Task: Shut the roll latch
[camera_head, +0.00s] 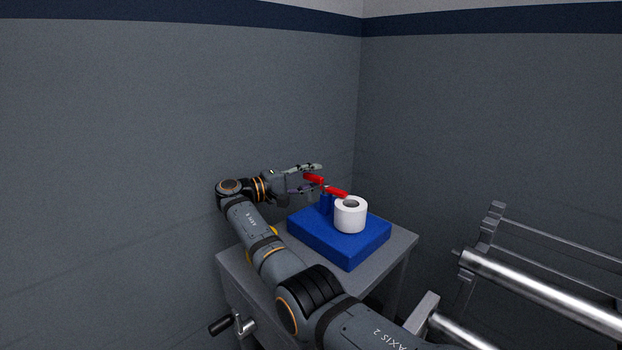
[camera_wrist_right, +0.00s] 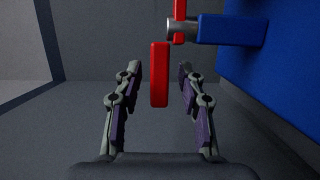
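The roll latch is a red bar (camera_head: 337,192) on a blue post (camera_head: 326,204) that rises from a blue base (camera_head: 330,244). The bar has a metal pivot (camera_wrist_right: 181,30) at the post, and its right end is close to the top of a white roll (camera_head: 350,216) standing on the base. My right gripper (camera_head: 318,177) is open, with its fingers on either side of the bar's left end. In the right wrist view the red end (camera_wrist_right: 159,75) hangs between the fingers, with gaps on both sides. My left gripper is not in view.
The blue base sits on a grey table (camera_head: 372,262) near a wall corner. A crank handle (camera_head: 232,325) sticks out at the table's lower left. Metal rails (camera_head: 540,291) stand on the right. Grey walls are close behind the table.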

